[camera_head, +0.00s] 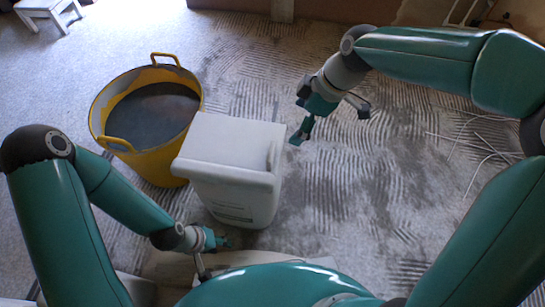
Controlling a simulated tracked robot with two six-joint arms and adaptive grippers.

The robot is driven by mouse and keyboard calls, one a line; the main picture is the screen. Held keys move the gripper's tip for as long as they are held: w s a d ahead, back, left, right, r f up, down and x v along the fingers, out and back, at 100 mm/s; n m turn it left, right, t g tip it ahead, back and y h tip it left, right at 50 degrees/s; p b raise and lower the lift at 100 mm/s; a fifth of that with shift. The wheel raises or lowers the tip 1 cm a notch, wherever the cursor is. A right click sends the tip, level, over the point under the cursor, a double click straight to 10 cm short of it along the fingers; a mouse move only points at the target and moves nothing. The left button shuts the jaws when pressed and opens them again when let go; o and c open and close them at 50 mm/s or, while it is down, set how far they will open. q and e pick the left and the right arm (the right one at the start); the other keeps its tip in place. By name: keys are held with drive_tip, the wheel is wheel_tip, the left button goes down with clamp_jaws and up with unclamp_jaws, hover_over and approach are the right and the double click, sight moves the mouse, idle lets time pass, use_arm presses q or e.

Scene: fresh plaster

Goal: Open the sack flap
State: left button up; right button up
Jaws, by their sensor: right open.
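A white, box-shaped body (240,203), which I take to be the sack, stands upright in the middle of the floor. Its flat top flap (228,143) lies over it and overhangs the front edge. Faint print shows low on its front. My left gripper (214,252) is low in front of the sack, near its bottom left corner; its fingers are small and partly hidden, and I cannot tell whether they touch the sack. My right gripper (329,121) is open and empty, to the right of the flap and apart from it, one finger towards the sack.
A yellow tub (161,163) with two handles and dark grey contents stands close to the left of the sack. Combed grey streaks mark the floor right of it. Thin white strips (482,140) lie at the right. A white stool (47,11) stands far left.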

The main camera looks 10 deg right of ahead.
sight(273, 151)
drive_tip(key=b+x, duration=0.5)
drive_tip(key=x, duration=1.1)
drive_tip(key=shift+f, duration=0.2)
